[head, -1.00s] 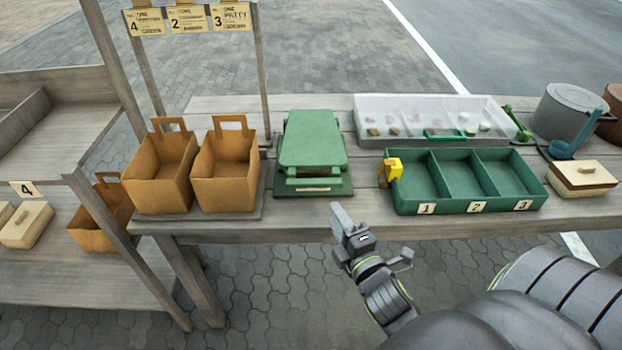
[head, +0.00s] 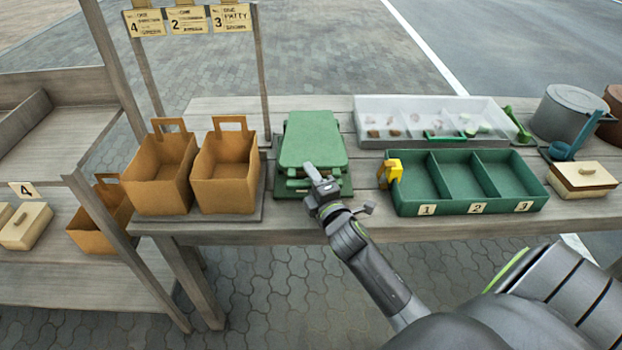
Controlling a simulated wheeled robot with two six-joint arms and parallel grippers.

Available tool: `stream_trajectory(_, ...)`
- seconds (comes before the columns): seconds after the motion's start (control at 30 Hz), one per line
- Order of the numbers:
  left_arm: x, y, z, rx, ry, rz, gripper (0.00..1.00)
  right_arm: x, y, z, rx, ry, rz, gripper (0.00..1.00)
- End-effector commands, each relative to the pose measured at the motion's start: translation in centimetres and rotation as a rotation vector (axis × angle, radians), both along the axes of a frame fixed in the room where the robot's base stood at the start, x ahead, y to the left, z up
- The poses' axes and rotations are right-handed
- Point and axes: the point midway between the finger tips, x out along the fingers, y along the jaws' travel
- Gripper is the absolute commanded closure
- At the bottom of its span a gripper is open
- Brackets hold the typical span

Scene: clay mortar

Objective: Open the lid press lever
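The green lid press (head: 311,140) stands on the table between the brown paper bags and the green divided tray. Its top lies flat and looks closed, with a handle-like bar along its front edge. My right gripper (head: 314,174) is at the front edge of the press, over its front bar, and hides part of it. Whether it touches the bar cannot be told, nor whether its fingers are open or shut. My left gripper is not in view.
Two brown bags (head: 225,170) stand just left of the press. The green divided tray (head: 468,207) with a yellow tool (head: 391,171) at its left end is to the right. A clear bin (head: 380,106) stands behind it. Wooden posts hold signs (head: 187,20) at the back left.

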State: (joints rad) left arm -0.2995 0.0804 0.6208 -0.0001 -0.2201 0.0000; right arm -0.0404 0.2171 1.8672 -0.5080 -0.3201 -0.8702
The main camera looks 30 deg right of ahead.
Motion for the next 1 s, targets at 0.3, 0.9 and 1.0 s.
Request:
stream_trajectory(0.3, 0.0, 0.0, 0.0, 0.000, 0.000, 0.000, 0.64, 0.0, 0.0, 0.0, 0.000, 0.000, 0.000, 0.78)
stream_trajectory(0.9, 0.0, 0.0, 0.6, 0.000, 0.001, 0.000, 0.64, 0.1, 0.0, 0.3, 0.004, 0.005, 0.000, 1.00)
stream_trajectory(1.0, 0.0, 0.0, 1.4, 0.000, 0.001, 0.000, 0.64, 0.3, 0.0, 0.9, 0.009, 0.015, 0.000, 1.00)
